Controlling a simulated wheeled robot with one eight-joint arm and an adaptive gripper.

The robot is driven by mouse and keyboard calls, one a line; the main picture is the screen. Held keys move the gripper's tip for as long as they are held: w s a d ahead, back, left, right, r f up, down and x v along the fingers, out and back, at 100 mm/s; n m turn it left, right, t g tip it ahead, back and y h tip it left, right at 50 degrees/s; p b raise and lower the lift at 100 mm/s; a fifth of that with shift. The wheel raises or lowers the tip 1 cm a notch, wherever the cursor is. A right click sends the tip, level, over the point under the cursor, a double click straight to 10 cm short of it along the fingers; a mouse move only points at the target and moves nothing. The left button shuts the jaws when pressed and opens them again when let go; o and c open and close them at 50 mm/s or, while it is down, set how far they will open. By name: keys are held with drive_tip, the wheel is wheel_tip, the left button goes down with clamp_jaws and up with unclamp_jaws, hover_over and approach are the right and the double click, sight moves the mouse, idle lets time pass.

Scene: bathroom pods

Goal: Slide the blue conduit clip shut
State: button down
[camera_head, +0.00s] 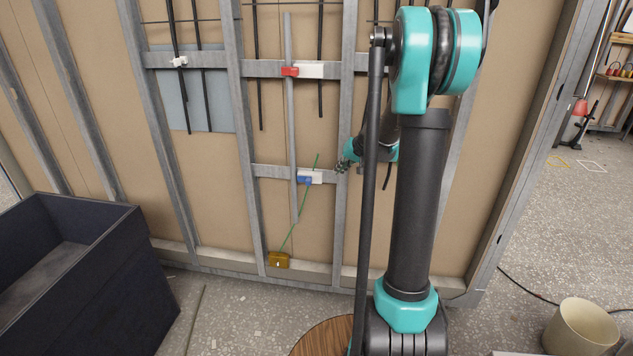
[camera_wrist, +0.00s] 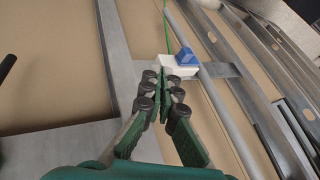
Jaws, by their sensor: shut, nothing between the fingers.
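The blue conduit clip (camera_head: 304,180) sits at the left end of its white base (camera_head: 316,176) on the lower crossbar of the wall frame, beside the grey conduit (camera_head: 292,130). A thin green cable (camera_head: 287,237) runs past the clip. In the wrist view the blue part (camera_wrist: 187,56) shows at the upper right of the white base (camera_wrist: 177,69). My gripper (camera_head: 344,164) is just right of the base in the head view. In the wrist view its green fingers (camera_wrist: 162,82) are together and empty, with tips close to the base; I cannot tell whether they touch it.
A red clip (camera_head: 290,72) sits on the upper crossbar. A yellow box (camera_head: 279,260) is at the wall's foot under the cable. A dark open bin (camera_head: 110,250) stands at the left. A beige bucket (camera_head: 582,325) stands at lower right. Metal studs (camera_head: 245,120) flank the clip.

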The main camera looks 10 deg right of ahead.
sight(306, 179)
drive_tip(key=x, duration=0.3)
drive_tip(key=a+x, duration=0.1)
drive_tip(key=x, duration=0.3)
drive_tip(key=a+r+x, duration=0.1)
drive_tip(key=x, duration=0.3)
drive_tip(key=shift+w+a+f, duration=0.1)
drive_tip(key=shift+w+a, duration=0.1)
drive_tip(key=shift+a, duration=0.1)
drive_tip(key=shift+w+a, duration=0.15)
drive_tip(key=shift+a, duration=0.3)
drive_tip(key=a, duration=0.2)
drive_tip(key=w+a, duration=0.1)
drive_tip(key=a, duration=0.1)
drive_tip(key=shift+w+a, duration=0.2)
drive_tip(key=shift+a, duration=0.1)
drive_tip(key=shift+d, duration=0.15)
